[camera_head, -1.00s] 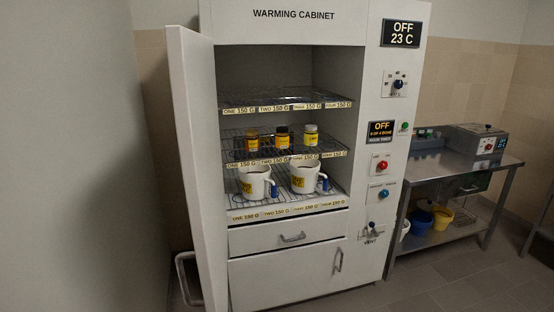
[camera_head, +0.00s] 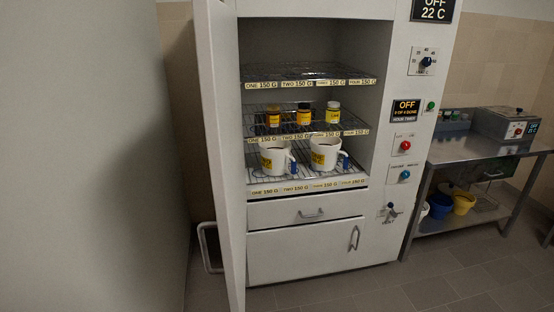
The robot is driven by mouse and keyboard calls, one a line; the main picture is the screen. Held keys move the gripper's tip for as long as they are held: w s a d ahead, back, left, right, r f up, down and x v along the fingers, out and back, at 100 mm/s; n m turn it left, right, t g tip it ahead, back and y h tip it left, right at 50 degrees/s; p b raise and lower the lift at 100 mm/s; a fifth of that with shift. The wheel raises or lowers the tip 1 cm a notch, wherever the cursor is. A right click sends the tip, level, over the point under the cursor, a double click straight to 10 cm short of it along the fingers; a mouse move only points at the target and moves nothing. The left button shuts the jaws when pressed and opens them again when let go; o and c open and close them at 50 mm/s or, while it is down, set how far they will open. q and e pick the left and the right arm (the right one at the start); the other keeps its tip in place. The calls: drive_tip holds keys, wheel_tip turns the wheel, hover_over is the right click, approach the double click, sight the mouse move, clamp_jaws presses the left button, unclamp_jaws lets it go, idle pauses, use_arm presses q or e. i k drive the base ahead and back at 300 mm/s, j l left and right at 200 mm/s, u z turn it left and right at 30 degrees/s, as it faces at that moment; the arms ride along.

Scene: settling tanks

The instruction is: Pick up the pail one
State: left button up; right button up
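Two white handled pails with yellow labels stand side by side on the lowest wire shelf of the open warming cabinet. The label writing is too small to read, so I cannot tell which is pail one. Neither of my grippers is in view.
The cabinet door (camera_head: 226,160) stands open on the left. Several small bottles (camera_head: 304,114) stand on the middle shelf; the top shelf (camera_head: 310,72) looks empty. A steel table (camera_head: 470,150) at the right has a blue bucket (camera_head: 440,206) and a yellow bucket (camera_head: 463,203) underneath.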

sight(324, 151)
drive_tip(key=i+l+z, duration=0.2)
drive_tip(key=z, duration=0.25)
drive_tip(key=i+z, duration=0.45)
drive_tip(key=k, duration=0.1)
